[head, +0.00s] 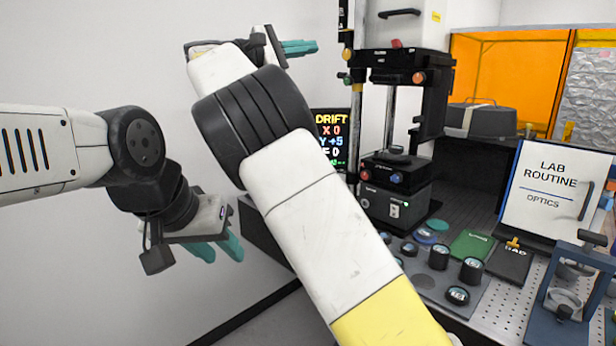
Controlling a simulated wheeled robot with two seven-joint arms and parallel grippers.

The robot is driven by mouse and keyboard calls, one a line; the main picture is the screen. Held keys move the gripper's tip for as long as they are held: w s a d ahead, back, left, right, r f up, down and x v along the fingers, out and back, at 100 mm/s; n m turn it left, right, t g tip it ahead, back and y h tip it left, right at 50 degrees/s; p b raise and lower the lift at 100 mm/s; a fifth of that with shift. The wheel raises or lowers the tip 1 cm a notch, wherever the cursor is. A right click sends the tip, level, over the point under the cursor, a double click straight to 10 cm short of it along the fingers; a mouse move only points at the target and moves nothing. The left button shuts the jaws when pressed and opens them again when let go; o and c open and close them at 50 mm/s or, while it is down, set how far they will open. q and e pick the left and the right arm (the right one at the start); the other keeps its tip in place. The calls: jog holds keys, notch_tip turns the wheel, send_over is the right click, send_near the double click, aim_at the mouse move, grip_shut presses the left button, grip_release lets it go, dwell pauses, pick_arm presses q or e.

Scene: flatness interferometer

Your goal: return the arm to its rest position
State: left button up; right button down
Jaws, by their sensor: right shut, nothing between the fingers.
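My right arm (320,230) rises from the bottom middle, white with a yellow band and a dark ribbed joint, and crosses in front of the bench's left end. Its gripper (300,47) is up high against the bare wall, left of the instrument column, with teal fingers together and nothing in them. My left arm (50,150) comes in from the left edge. Its gripper (218,246) hangs lower, beside the right arm, with its teal fingers apart and nothing seen between them. Neither gripper touches anything on the bench.
The interferometer stand (395,180) is on the bench right of my right arm, next to a drift display (333,140) partly hidden by it. A holder with dark round pieces (430,282), a lab routine sign (555,185) and a blue fixture (570,290) are further right. Left is bare wall.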

jog(key=w+d+f+m+g+y, duration=0.1)
jog(key=d+f+y, duration=0.1)
jog(key=d+f, duration=0.4)
jog(key=d+f+g+y, duration=0.2)
jog(key=d+f, duration=0.1)
jog(key=d, duration=0.5)
jog(key=s+d+f+m+g+y, duration=0.25)
jog(key=s+d+f+y, duration=0.55)
jog(key=f, duration=0.5)
jog(key=s+a+f+m+y, duration=0.2)
jog(key=s+f+m, duration=0.1)
jog(key=s, duration=0.6)
jog(key=s+a+f+m+t+y, duration=0.1)
jog(key=s+a+f+m+y, duration=0.1)
jog(key=s, duration=0.8)
jog(key=s+a+f+m+y, duration=0.2)
jog(key=s+a+f+m, duration=0.1)
jog(key=s, duration=0.6)
notch_tip(320, 180, down, 2)
jog(key=shift+s+a+f+m+y, duration=0.2)
jog(key=shift+a+m+y, duration=0.15)
jog(key=shift+a, duration=0.2)
